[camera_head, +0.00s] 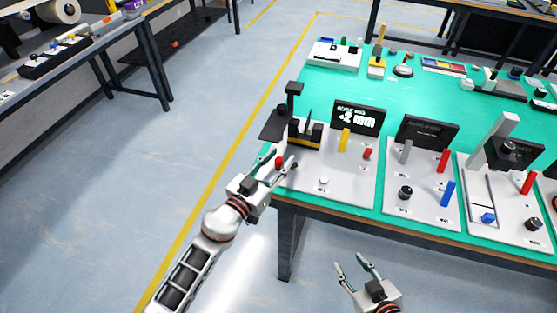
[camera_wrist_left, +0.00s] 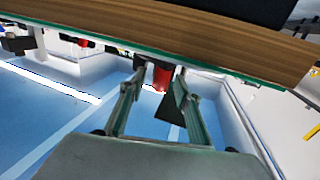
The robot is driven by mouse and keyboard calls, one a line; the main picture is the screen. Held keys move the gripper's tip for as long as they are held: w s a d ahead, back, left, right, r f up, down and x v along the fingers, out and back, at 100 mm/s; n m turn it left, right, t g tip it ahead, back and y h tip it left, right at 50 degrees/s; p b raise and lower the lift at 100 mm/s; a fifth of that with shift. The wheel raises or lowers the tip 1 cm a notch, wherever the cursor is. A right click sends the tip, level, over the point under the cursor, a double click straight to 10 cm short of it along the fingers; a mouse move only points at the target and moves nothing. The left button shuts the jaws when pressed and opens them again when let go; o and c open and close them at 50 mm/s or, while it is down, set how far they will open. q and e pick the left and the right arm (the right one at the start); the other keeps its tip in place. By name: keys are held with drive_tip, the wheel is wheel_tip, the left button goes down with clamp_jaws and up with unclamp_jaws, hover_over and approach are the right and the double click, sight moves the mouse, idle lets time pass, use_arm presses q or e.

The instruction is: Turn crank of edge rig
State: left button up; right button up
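The edge rig is the leftmost grey panel (camera_head: 336,190) at the table's left corner, with a black display, a yellow lever and a small red knob on it. The crank's red handle (camera_head: 279,162) hangs at the table's left edge. My left gripper (camera_head: 284,160) is right by it, fingers apart. In the left wrist view, the red handle (camera_wrist_left: 163,78) shows between or just beyond the open fingertips (camera_wrist_left: 160,80), below the wooden table edge. I cannot tell whether they touch. The crank's arm is largely hidden. My right gripper (camera_head: 354,264) is open and empty in front of the table.
The green table (camera_head: 405,98) also carries other panels (camera_head: 425,185) with levers and knobs to the right. A black plate on a post (camera_head: 276,124) sticks out past the table's left edge, above my left gripper. The floor (camera_head: 150,190) left of the table is clear.

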use_arm(q)
clamp_jaws()
drive_tip(key=shift+w+h, duration=0.15)
drive_tip(key=shift+h, duration=0.15)
